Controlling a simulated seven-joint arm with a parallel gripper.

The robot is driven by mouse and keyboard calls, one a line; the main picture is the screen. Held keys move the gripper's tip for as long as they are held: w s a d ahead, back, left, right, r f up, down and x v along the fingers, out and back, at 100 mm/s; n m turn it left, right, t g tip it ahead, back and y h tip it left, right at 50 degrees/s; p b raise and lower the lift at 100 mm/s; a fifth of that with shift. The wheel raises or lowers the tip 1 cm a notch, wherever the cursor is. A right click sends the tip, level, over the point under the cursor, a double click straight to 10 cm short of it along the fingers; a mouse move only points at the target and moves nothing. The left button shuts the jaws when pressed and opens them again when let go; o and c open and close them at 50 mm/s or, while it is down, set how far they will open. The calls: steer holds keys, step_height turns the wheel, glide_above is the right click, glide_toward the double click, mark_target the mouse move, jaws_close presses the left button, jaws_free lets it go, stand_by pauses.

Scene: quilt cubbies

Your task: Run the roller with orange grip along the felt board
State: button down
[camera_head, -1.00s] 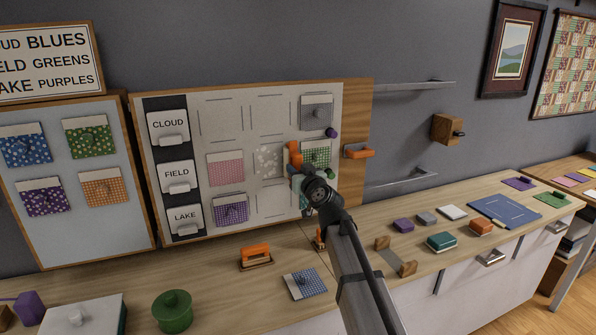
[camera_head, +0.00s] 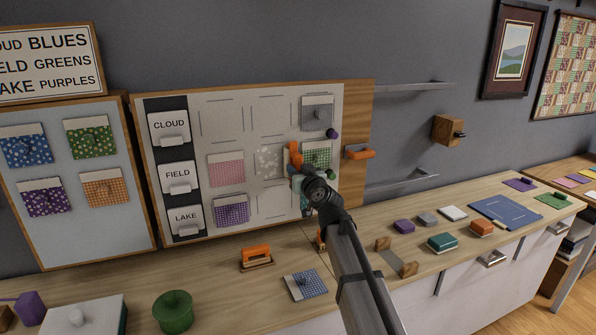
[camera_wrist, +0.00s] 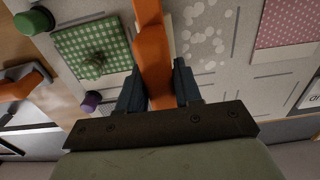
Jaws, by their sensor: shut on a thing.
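My gripper (camera_head: 301,172) is in front of the felt board (camera_head: 222,120), in its right part, near the middle row. It is shut on an upright orange grip (camera_head: 294,153), which also shows between the fingers in the wrist view (camera_wrist: 153,62). The roller end is hidden, and I cannot tell whether it touches the board. A green checked square (camera_head: 318,157) on the board lies just right of the grip. In the wrist view these sides are swapped, with the green square (camera_wrist: 92,48) at left.
An orange handle (camera_head: 359,152) and a purple knob (camera_head: 333,133) stick out near the board's right side. A wooden block (camera_head: 446,130) juts from the wall.

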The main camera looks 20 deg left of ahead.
steer(key=shift+a, duration=0.15)
steer(key=shift+s+a, duration=0.7)
steer(key=shift+s, duration=0.05)
steer(key=shift+a, duration=0.1)
steer(key=shift+s+a, duration=0.65)
steer(key=shift+s, duration=0.15)
steer(key=shift+s+a, duration=0.75)
steer(key=shift+a, duration=0.05)
steer(key=shift+s+a, duration=0.75)
steer(key=shift+s+a, duration=0.1)
steer(key=shift+s, duration=0.05)
